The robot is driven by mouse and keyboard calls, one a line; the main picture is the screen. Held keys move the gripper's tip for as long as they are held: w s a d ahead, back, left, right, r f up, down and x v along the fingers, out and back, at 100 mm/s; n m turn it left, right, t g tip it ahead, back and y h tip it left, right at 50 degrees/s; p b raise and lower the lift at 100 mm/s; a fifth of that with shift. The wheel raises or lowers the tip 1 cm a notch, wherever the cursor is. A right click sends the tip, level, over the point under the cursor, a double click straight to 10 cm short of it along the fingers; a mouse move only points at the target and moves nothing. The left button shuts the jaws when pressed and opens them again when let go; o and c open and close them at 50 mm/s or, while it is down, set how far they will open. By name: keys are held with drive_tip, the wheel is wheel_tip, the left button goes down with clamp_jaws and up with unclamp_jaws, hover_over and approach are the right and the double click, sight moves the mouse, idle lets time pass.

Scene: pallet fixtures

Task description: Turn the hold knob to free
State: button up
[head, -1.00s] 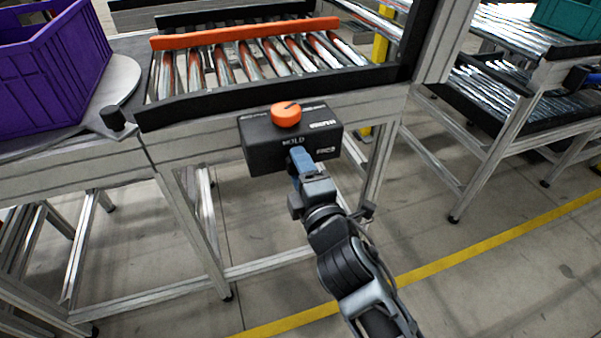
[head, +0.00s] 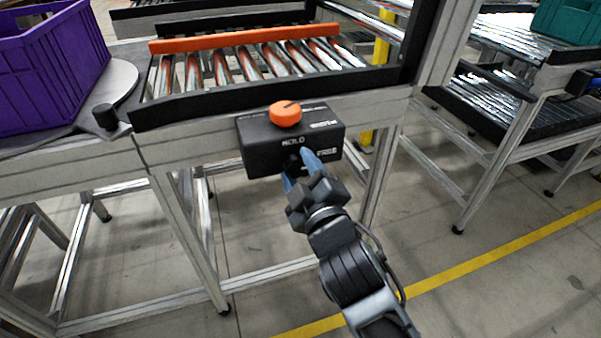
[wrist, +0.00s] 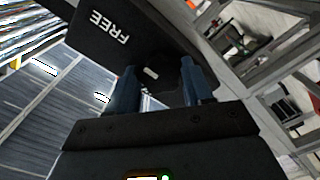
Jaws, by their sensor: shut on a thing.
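A black box (head: 262,150) is mounted on the front of the conveyor frame, with the labels HOLD and FREE on its front face. The dark hold knob (head: 291,161) is on that face, mostly hidden by my fingers. In the wrist view the knob (wrist: 150,75) shows a short white mark, between the blue fingers and below the FREE label. My gripper (head: 297,166) is at the box front, its two blue fingers on either side of the knob and shut on it. The wrist view also shows my gripper (wrist: 159,72).
A purple crate (head: 50,70) stands at the left, near a black post (head: 105,117).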

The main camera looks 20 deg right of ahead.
drive_tip(key=shift+f, duration=0.15)
drive_tip(key=o, duration=1)
drive_tip(key=shift+o, duration=0.2)
drive_tip(key=s, duration=0.7)
drive_tip(key=shift+s, duration=0.4)
drive_tip(key=s+d+m+g+p, duration=0.25)
drive_tip(key=s+m+p, duration=0.25)
drive_tip(key=s, duration=1.4)
drive_tip(key=s+d+r+m+p, duration=0.2)
drive_tip(key=s+r, duration=0.1)
drive_tip(key=s, duration=0.5)
drive_tip(key=s+d+r+m+p, duration=0.2)
drive_tip(key=s+r+m, duration=0.1)
drive_tip(key=s, duration=0.4)
drive_tip(key=shift+s+d+r+g, duration=0.25)
drive_tip(key=shift+s+r+g, duration=0.1)
drive_tip(key=shift+r, duration=0.35)
